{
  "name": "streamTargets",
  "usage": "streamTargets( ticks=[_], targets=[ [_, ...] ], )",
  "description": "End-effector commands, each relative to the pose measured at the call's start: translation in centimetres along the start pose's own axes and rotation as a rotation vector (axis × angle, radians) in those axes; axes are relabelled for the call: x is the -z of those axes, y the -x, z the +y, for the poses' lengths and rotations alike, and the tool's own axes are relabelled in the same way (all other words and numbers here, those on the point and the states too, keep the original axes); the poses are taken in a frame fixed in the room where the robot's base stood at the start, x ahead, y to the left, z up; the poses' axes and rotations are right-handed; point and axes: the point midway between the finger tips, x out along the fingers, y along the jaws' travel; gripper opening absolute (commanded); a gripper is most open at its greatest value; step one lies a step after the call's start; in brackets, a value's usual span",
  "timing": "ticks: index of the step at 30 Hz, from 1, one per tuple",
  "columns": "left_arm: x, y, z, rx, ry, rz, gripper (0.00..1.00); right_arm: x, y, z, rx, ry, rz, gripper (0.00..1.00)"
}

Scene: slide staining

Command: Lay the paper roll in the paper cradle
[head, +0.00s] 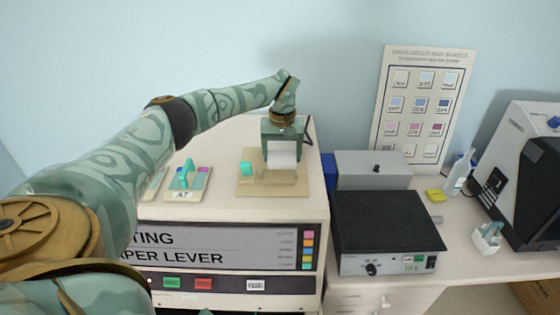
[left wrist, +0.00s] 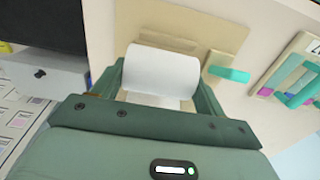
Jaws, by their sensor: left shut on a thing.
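My left gripper (head: 283,146) is shut on the white paper roll (head: 282,158). In the left wrist view the roll (left wrist: 162,70) lies crosswise between the two green fingers, with a loose sheet hanging from it. The gripper points down over a tan plate (head: 246,188) on top of the cream machine; this plate seems to be the paper cradle. A turquoise lever (head: 247,168) stands at the plate's left part and also shows in the left wrist view (left wrist: 229,74). The roll hides part of the plate; whether they touch I cannot tell. My right gripper is out of view.
A small board with a turquoise handle (head: 186,174) stands left of the plate. A black-topped device (head: 388,222) and a grey box (head: 373,169) stand to the right of the machine. The machine top behind the small board is clear.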

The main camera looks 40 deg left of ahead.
Motion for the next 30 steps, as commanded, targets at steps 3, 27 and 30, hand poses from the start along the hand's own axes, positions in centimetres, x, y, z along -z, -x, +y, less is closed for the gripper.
streamTargets(
  ticks=[3,27,30],
  targets=[
    [0.5,-0.8,-0.5,0.000,0.002,-0.001,0.47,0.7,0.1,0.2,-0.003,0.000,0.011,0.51],
    [0.6,-4.3,-0.6,0.000,0.001,0.000,0.94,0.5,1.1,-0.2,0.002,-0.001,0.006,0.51],
    [0.6,-4.3,-0.6,0.000,0.001,-0.001,0.94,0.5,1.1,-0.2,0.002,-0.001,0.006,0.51]
  ],
)
